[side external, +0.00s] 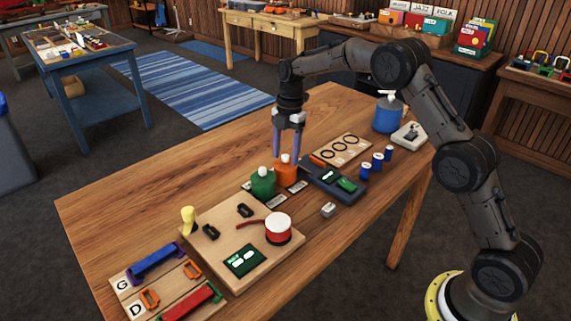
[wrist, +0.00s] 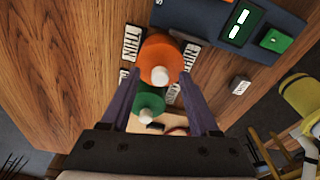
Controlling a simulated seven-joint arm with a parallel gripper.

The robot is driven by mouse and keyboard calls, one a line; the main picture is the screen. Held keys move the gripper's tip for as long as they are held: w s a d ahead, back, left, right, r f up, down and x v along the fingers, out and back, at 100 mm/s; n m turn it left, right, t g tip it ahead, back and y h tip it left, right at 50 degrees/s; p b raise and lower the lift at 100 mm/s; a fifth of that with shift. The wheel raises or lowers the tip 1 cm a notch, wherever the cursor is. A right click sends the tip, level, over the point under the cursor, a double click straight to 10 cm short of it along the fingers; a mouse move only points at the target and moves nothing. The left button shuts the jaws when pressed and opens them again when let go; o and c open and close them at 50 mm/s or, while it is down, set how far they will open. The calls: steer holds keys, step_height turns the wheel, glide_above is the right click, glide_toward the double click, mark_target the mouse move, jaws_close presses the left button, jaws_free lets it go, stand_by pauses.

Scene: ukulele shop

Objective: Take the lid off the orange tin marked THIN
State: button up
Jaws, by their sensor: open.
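The orange tin (side external: 286,174) stands upright on the wooden table with its orange lid on; the lid has a pale knob. In the wrist view the orange lid (wrist: 158,52) shows from above, with a white label reading THIN (wrist: 132,43) beside it. My gripper (side external: 286,158) points down over this tin, open and empty, its purple fingers on either side of the lid's knob. In the wrist view the fingertips (wrist: 160,80) lie left and right of the tin's near side; I cannot tell whether they touch it. A green tin (side external: 263,183) with a pale knob stands close beside it.
A dark tray (side external: 335,183) with green displays lies right of the tins. A wooden board (side external: 210,257) with a red-and-white round container (side external: 278,228) lies in front. The table's left back is clear.

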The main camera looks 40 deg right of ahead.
jaws_close()
steer(key=shift+r, duration=0.15)
